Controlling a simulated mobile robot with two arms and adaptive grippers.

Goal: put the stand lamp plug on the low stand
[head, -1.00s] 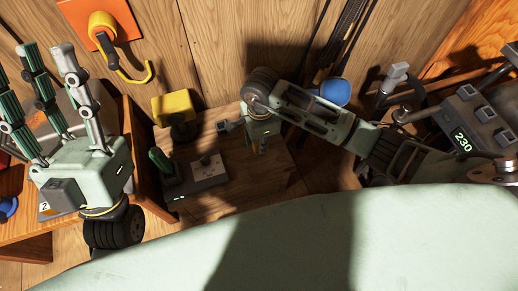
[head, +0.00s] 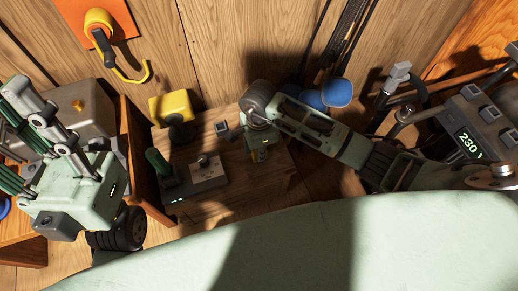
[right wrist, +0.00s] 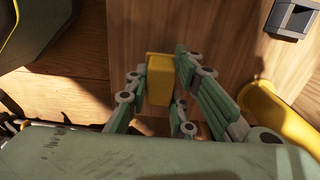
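A small yellow block, which I take to be the stand lamp plug (right wrist: 158,80), sits between the fingers of my right gripper (right wrist: 160,88) in the right wrist view. The fingers lie close against both its sides. In the head view my right gripper (head: 261,150) points down over the low wooden stand (head: 245,195), and its fingertips are small and partly hidden there. I cannot tell whether the plug touches the wood. My left gripper (head: 22,125) is at the left with its fingers spread and nothing visible between them.
A dark socket box (head: 193,178) with a green handle and a yellow lamp (head: 172,107) stand left of the right gripper. A small grey block (head: 222,127) lies close by; a blue object (head: 336,92) is behind the arm. A display device (head: 470,140) is at right.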

